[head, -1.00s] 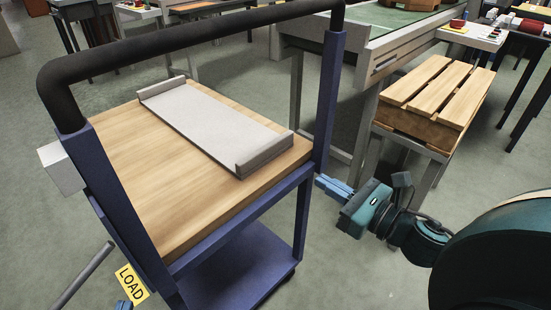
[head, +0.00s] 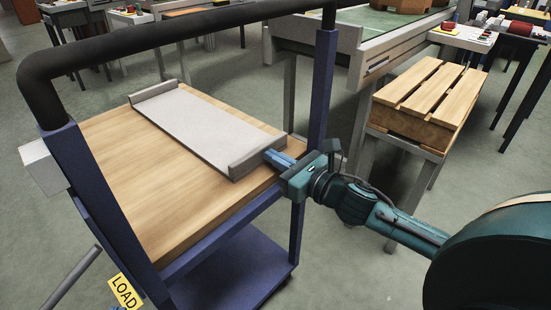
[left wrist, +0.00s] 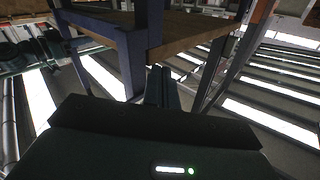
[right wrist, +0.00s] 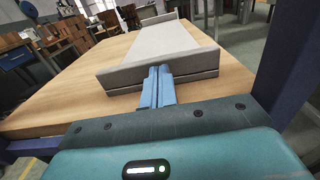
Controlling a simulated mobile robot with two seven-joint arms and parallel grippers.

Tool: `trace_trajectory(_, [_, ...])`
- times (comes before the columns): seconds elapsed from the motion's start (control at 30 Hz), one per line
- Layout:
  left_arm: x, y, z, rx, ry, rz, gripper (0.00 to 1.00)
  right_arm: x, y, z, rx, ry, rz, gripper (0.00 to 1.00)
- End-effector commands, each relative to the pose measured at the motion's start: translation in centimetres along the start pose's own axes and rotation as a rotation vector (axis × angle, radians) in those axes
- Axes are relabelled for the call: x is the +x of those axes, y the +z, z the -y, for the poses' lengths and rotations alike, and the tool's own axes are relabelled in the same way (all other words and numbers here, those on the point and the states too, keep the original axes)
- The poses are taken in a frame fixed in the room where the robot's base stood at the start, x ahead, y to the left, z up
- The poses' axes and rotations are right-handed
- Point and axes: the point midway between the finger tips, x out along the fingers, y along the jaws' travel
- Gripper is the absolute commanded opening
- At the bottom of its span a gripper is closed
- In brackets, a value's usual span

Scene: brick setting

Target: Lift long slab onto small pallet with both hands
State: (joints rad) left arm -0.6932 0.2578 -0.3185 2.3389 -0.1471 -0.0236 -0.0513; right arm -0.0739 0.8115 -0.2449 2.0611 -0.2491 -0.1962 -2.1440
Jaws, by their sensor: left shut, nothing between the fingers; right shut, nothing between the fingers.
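The long slab (head: 205,128) is grey with a raised lip at each end. It lies flat on the wooden top of a blue cart (head: 135,190). My right gripper (head: 273,158) is shut and empty, its blue fingertips at the slab's near right end lip. In the right wrist view the fingers (right wrist: 158,85) point at the slab's end lip (right wrist: 150,72); whether they touch it I cannot tell. The small pallet (head: 430,95) is slatted wood on a grey stand at the right.
The cart's black handle bar (head: 180,40) arches over the slab on blue posts (head: 322,90). A yellow LOAD sign (head: 124,292) is at lower left. A green-topped workbench (head: 375,25) stands behind. Floor shows between cart and pallet stand.

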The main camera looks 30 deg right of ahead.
Motion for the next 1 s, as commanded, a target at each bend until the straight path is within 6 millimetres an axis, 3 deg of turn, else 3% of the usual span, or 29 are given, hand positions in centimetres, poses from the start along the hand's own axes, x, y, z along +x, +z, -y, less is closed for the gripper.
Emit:
trace_trajectory(0.43, [0.2, -0.2, 0.0, 0.004, 0.002, -0.012, 0.00, 0.4, 0.0, 0.0, 0.001, 0.000, 0.000, 0.00])
trace_trajectory(0.73, [0.1, -0.3, 0.3, -0.008, 0.001, 0.042, 0.00, 3.2, 0.2, 0.1, 0.000, -0.001, 0.002, 0.00])
trace_trajectory(1.0, [-0.2, 0.0, 0.3, -0.020, -0.004, 0.064, 0.00, 3.5, 0.0, 0.0, 0.002, 0.001, 0.001, 0.00])
